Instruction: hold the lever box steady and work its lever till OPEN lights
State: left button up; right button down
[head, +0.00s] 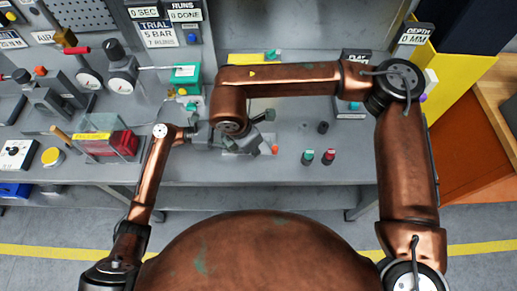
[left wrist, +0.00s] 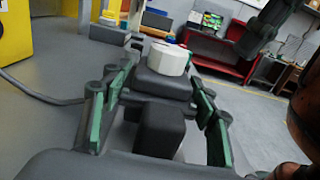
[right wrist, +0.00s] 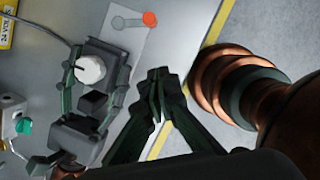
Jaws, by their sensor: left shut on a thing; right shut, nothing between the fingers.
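The grey lever box (right wrist: 105,62) has a round white knob (right wrist: 90,70) on top. It also shows in the left wrist view (left wrist: 165,84) with its white knob (left wrist: 168,58). My left gripper (left wrist: 160,100) is shut on it, with green-padded fingers along both sides. A grey bar with an orange-red ball end (right wrist: 150,19) lies beside the box over a pale plate; the ball also shows in the head view (head: 275,150). My right gripper (right wrist: 157,78) is shut and empty, beside the box and apart from the ball. In the head view my copper wrist partly hides the box. I see no lit OPEN sign.
A green-topped post (head: 307,157) and a red-topped post (head: 328,156) stand right of the box. A clear case with a red block (head: 122,143) and a green box (head: 186,73) stand to the left. The bench's front edge is close.

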aim_at(274, 155)
pick_arm(q)
jog(key=shift+f, duration=0.2)
pick_arm(e)
jog(key=x, duration=0.8)
jog(key=shift+d+f, duration=0.1)
jog(key=shift+f, duration=0.25)
jog(key=shift+w+d+r, duration=0.2)
jog(key=shift+w+d, duration=0.65)
jog(key=shift+d, duration=0.2)
jog(key=shift+w+d, duration=0.4)
jog(key=shift+d, duration=0.1)
jog(key=shift+d+n, duration=0.45)
jog(key=shift+n, duration=0.25)
jog(key=shift+d+n, duration=0.3)
jog(key=shift+n, duration=0.1)
jog(key=d+n, duration=0.1)
jog(key=d+n+y, duration=0.1)
jog(key=n, duration=0.1)
jog(key=shift+w+t, duration=0.4)
jog(key=d+n, duration=0.1)
jog(key=n, duration=0.1)
jog(key=w+d+n, duration=0.1)
jog(key=shift+w+n+y, duration=0.3)
jog(key=shift+n+y, duration=0.1)
jog(key=shift+w+d, duration=0.4)
jog(key=shift+w, duration=0.05)
